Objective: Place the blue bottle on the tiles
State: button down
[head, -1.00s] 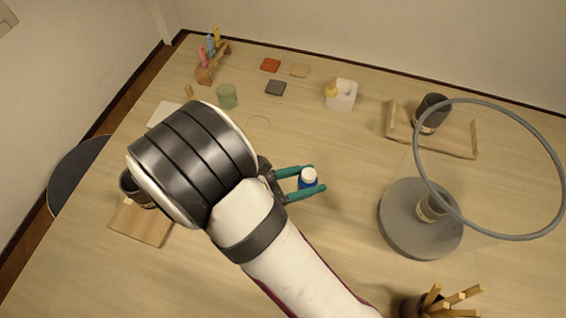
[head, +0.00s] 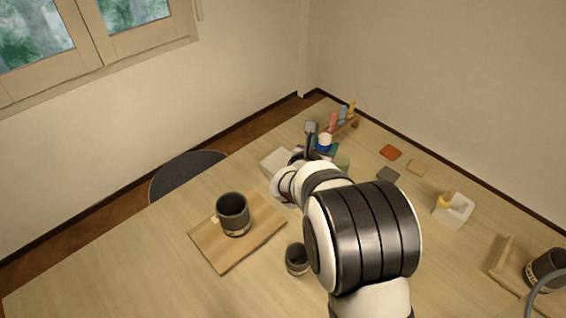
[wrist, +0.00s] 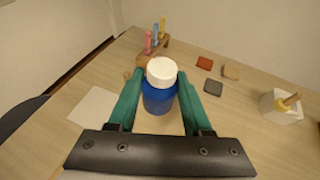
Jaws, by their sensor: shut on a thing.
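The blue bottle (wrist: 158,98) with its white cap is upright between the two green fingers of my gripper (wrist: 160,80), which is shut on it. In the head view the bottle (head: 324,142) is at the far corner of the table, partly hidden by my arm. Small flat tiles lie to the right of it: a red tile (head: 390,152), a tan tile (head: 416,167) and a grey tile (head: 388,174). They also show in the wrist view, apart from the bottle. Whether the bottle touches the table I cannot tell.
A white slab (wrist: 95,108) lies left of the bottle. A wooden rack (wrist: 155,55) with coloured tools stands behind it. A white pot (head: 453,211) stands right, dark mugs (head: 233,213) and a wooden board (head: 238,247) nearer.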

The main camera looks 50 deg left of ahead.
jog(key=s+a+f, duration=0.1)
jog(key=a+f, duration=0.1)
jog(key=a, duration=0.1)
jog(key=s+a+f, duration=0.2)
jog(key=a, duration=0.1)
jog(key=s+a+f, duration=0.1)
jog(key=a+f, duration=0.1)
jog(key=a, duration=0.1)
jog(key=shift+s+a+f, duration=0.2)
jog(key=shift+a, duration=0.05)
notch_tip(320, 180, down, 4)
jog(key=shift+a+f, duration=0.1)
jog(key=shift+c, duration=1.6)
grip_release()
